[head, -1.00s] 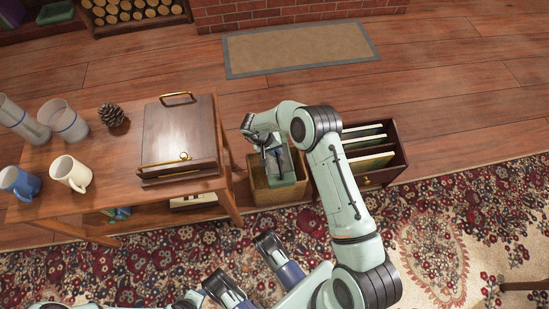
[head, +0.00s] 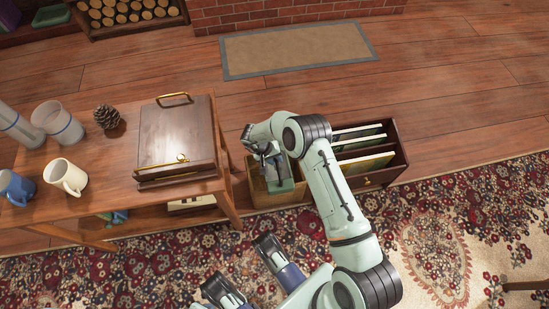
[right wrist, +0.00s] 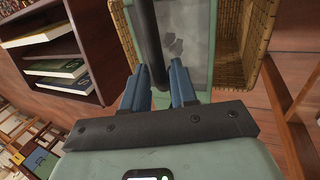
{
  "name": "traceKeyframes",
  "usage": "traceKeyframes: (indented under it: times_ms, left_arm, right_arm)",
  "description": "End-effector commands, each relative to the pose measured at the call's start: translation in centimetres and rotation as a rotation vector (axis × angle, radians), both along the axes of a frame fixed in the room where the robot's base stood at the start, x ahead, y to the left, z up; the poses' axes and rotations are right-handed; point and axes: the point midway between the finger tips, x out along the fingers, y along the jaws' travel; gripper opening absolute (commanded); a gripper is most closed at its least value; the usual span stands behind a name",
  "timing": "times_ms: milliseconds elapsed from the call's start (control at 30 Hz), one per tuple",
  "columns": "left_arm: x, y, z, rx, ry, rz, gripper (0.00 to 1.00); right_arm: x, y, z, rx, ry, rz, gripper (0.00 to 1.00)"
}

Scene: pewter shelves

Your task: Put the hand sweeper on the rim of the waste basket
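The hand sweeper has a grey-green pan (head: 284,186) and a dark handle. In the head view the pan hangs at the waste basket (head: 262,198), overlapping its near rim. I cannot tell whether it touches the rim. My right gripper (head: 262,150) is above the basket. In the right wrist view its blue fingers (right wrist: 164,72) are closed around the dark handle (right wrist: 149,35), and the pan (right wrist: 188,45) lies beyond, between the woven basket walls (right wrist: 262,35). My left gripper (head: 247,270) is open and empty at the bottom of the head view, over the rug.
A wooden table (head: 95,178) with mugs, a pine cone and a lidded wooden box (head: 177,135) stands left of the basket. A dark file crate (head: 385,172) stands close on its right. The patterned rug (head: 180,255) is in front; open floor lies behind.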

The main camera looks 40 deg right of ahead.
Motion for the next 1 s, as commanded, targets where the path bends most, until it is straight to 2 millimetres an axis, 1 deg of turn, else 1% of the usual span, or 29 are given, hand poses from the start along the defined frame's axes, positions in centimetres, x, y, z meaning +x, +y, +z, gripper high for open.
traceKeyframes:
  times_ms: [300, 433, 567, 800, 900, 1000]
  left_arm:
    - [0.1, 0.0, 0.0, 0.0, -0.002, 0.0, 0.42]
    - [0.6, 0.0, 0.4, 0.003, -0.021, -0.001, 0.42]
    - [1.6, -0.1, 1.2, 0.004, -0.052, -0.004, 0.42]
    - [4.1, -0.5, 3.2, 0.008, -0.137, -0.011, 0.42]
    - [5.0, -0.7, 3.9, 0.01, -0.167, -0.013, 0.42]
    - [5.6, -0.8, 4.4, 0.01, -0.188, -0.014, 0.42]
  right_arm:
    - [0.0, 0.0, 0.0, 0.0, 0.0, 0.0, 0.42]
    - [0.1, 0.1, 0.7, 0.0, -0.002, 0.001, 0.42]
    - [0.5, 0.8, 2.7, 0.001, -0.003, 0.0, 0.42]
    - [1.3, 2.5, 7.7, 0.001, -0.003, 0.0, 0.42]
    - [1.6, 3.0, 9.4, 0.0, -0.003, 0.001, 0.42]
    - [1.8, 3.4, 10.5, 0.0, -0.001, 0.0, 0.42]
